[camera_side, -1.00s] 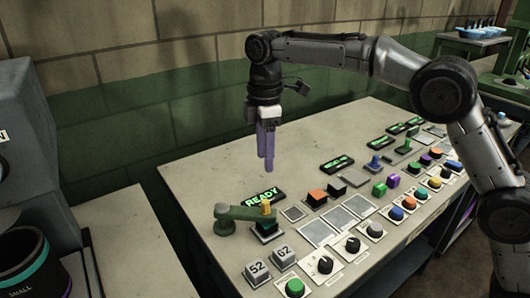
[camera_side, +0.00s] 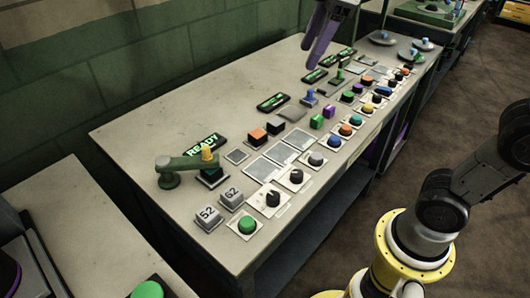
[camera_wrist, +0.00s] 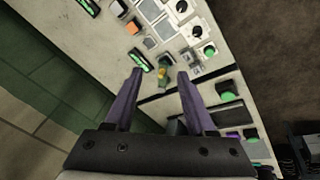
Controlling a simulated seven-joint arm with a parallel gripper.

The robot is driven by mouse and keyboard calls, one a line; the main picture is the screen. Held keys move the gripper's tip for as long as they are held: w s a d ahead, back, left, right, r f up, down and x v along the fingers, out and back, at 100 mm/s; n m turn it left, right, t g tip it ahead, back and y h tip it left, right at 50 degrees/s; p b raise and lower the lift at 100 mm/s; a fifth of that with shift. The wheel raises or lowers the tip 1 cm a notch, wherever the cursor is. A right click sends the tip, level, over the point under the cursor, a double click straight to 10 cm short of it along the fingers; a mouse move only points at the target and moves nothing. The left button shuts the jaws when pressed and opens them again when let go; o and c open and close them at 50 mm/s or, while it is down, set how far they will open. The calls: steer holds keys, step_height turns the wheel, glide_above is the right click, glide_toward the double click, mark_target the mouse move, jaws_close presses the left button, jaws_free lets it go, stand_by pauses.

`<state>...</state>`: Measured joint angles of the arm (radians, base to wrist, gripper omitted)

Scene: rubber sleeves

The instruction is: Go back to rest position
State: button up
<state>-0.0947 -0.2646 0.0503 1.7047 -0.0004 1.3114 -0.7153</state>
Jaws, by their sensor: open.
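My gripper (camera_side: 322,38) shows at the top of the side view, its purple fingers hanging above the far part of the table; most of it is cut off by the frame's top edge. A green clamp-like fixture (camera_side: 180,165) with a yellow piece (camera_side: 207,154) stands at the table's near left. The yellow piece also shows in the wrist view (camera_wrist: 162,74), framed between the fingers but well beneath them.
A READY sign (camera_side: 201,145) lies behind the fixture. The table's back left is bare.

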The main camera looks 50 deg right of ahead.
steer(key=s+d+f+m+t, duration=0.1)
steer(key=s+d+f+m, duration=0.1)
steer(key=s+f+m, duration=0.7)
steer(key=s+f, duration=0.4)
steer(key=shift+s+d+f+t, duration=0.3)
steer(key=shift+d+f+t, duration=0.1)
